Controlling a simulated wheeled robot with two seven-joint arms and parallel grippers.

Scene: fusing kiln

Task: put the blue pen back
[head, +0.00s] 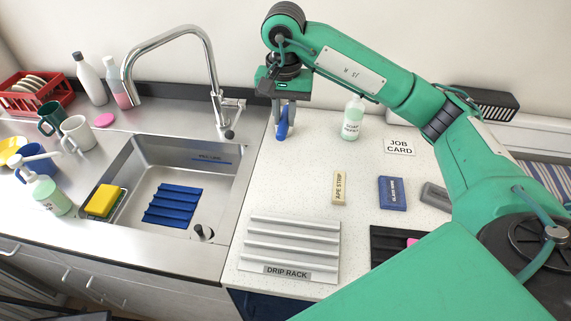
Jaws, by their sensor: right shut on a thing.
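The blue pen (283,123) is held upright in my right gripper (284,118), near the back of the white speckled counter just right of the sink. The gripper points down and is shut on the pen. The fingers hide part of the pen, and I cannot tell whether its lower end touches the counter. My left gripper is not in view.
An ape strip block (339,188), a blue block (392,193), the drip rack (290,226) and a dark tray (382,238) lie nearer. The steel sink (222,200) is left.

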